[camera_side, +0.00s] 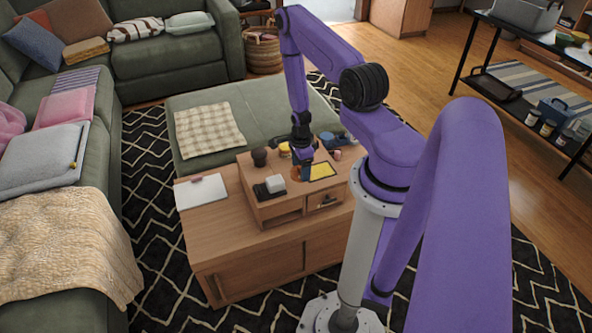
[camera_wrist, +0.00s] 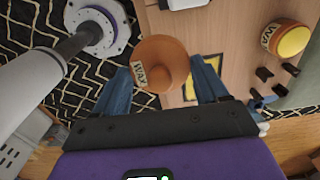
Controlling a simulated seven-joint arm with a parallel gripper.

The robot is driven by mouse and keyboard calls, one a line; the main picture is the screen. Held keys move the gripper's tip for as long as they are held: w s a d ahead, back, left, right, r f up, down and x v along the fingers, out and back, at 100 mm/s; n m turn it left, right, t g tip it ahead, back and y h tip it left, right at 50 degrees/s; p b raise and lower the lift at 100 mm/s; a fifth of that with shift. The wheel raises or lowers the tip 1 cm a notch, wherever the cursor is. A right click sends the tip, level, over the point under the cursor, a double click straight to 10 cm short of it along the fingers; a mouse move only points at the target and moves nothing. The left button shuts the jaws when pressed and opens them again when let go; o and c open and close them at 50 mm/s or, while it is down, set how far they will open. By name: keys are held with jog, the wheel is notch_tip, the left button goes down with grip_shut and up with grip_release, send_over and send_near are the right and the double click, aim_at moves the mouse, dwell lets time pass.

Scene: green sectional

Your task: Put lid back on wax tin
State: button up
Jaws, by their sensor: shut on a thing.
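The round orange-brown lid (camera_wrist: 160,55), with a raised knob and a WAX label, is between the blue fingers of my gripper (camera_wrist: 163,88) in the wrist view. My gripper is shut on it. In the side view my gripper (camera_side: 299,166) is low over the wooden box on the cabinet, and the lid there is small and mostly hidden. The wax tin (camera_wrist: 285,38), orange with a WAX label and yellow wax showing on top, stands apart from the lid to the right in the wrist view. It also shows behind my gripper in the side view (camera_side: 284,150).
A yellow, dark-edged panel (camera_side: 320,171) lies beside my gripper. A dark round object (camera_side: 259,157), a white block on a dark base (camera_side: 274,184) and a blue object (camera_side: 338,139) crowd the box top.

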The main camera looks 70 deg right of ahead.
jog(key=s+a+r, duration=0.4)
jog(key=s+a, duration=0.2)
jog(key=s, duration=0.1)
jog(key=w+d+f, duration=0.1)
jog(key=w+d, duration=0.1)
jog(key=w+d+f, duration=0.1)
jog(key=d, duration=0.1)
jog(key=w+d+f, duration=0.1)
jog(key=w+d, duration=0.1)
jog(key=shift+w+f, duration=0.35)
jog(key=shift+f, duration=0.05)
jog(key=w+d+r, duration=0.2)
jog(key=w+d, duration=1.2)
jog(key=d, duration=0.3)
jog(key=shift+w+a+f, duration=0.1)
jog(key=shift+f, duration=1.4)
jog(key=shift+w+f, duration=0.1)
jog(key=shift+f, duration=1.4)
jog(key=shift+f, duration=0.2)
jog(key=o, duration=1.1)
jog(key=shift+c, duration=0.2)
